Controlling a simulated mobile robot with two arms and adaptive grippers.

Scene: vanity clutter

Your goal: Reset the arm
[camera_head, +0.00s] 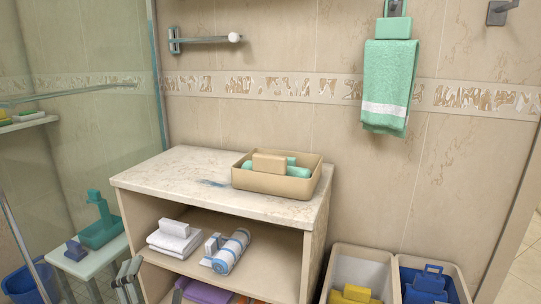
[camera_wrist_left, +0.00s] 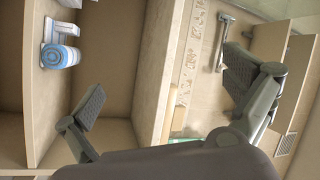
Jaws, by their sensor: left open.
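My left gripper (camera_head: 130,280) shows at the bottom left of the head view, in front of the left side of the vanity cabinet. The rest of my left arm is out of the head view. My right gripper is in neither view.
The cabinet top (camera_head: 165,178) bears a tan bin (camera_head: 270,184) holding a tan block and a teal roll. The shelf below holds folded white cloths (camera_head: 175,238) and a blue-striped roll (camera_head: 231,251). Two bins (camera_head: 357,258) stand at right; a small table (camera_head: 90,262) stands at left.

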